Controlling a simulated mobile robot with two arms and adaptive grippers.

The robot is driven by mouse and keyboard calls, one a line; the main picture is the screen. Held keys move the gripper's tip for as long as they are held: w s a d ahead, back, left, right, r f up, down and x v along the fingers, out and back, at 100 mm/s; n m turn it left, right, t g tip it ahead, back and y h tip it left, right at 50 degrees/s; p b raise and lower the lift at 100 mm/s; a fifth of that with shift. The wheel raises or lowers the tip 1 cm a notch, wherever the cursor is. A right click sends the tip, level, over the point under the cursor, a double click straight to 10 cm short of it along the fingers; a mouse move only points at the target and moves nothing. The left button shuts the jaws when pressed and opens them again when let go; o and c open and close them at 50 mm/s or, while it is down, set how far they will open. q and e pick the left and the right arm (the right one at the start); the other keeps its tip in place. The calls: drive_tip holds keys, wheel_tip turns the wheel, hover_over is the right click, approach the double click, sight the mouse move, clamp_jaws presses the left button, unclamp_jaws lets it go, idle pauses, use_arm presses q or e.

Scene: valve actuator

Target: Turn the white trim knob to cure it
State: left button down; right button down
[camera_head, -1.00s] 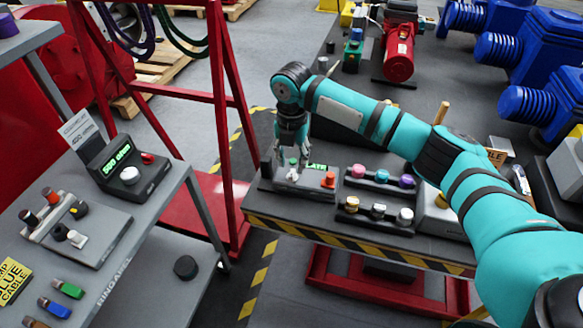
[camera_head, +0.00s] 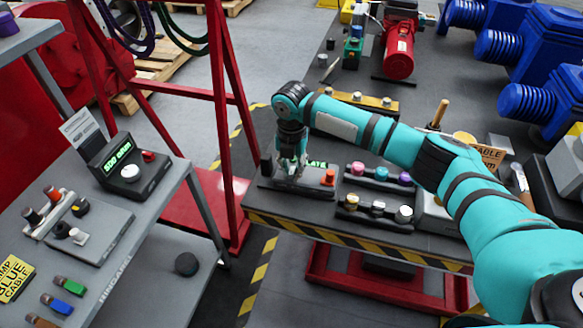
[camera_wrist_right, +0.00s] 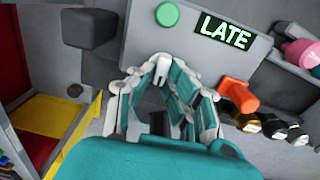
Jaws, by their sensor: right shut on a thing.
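A grey panel (camera_wrist_right: 225,70) carries a display reading LATE (camera_wrist_right: 222,31), a green button (camera_wrist_right: 167,14) and an orange knob (camera_wrist_right: 238,95). In the head view the panel (camera_head: 310,190) stands near the front left corner of the dark table. My right gripper (camera_head: 292,172) points down at it, left of the orange knob (camera_head: 328,177). In the right wrist view its fingers (camera_wrist_right: 164,84) close around the white trim knob (camera_wrist_right: 161,66), which they partly hide. The knob's marking cannot be read. My left gripper is not in view.
Racks of coloured knobs (camera_head: 380,175) stand close to the panel's right. A separate grey side table (camera_head: 175,215) at the left holds a green-lit meter (camera_head: 128,172) and switches. A red frame (camera_head: 225,120) rises between the two tables.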

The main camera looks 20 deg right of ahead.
drive_tip(key=shift+r, duration=0.1)
drive_tip(key=shift+r+m+p, duration=0.15)
drive_tip(key=shift+m+p, duration=0.85)
drive_tip(key=shift+p, duration=0.2)
drive_tip(key=shift+w+a+m+p, duration=0.1)
drive_tip(key=shift+m+p, duration=0.65)
drive_tip(key=shift+m, duration=0.05)
drive_tip(key=m+p, duration=0.2)
drive_tip(key=m, duration=0.1)
drive_tip(key=shift+w+m+p, duration=0.1)
drive_tip(key=shift+m+p, duration=0.2)
drive_tip(key=shift+p, duration=0.05)
drive_tip(key=shift+m+p, duration=0.5)
drive_tip(key=shift+m, duration=0.4)
drive_tip(key=shift+w+f, duration=0.1)
drive_tip(key=shift+f, duration=0.1)
drive_tip(key=c, duration=1.3)
unclamp_jaws()
drive_tip(key=shift+c, duration=0.2)
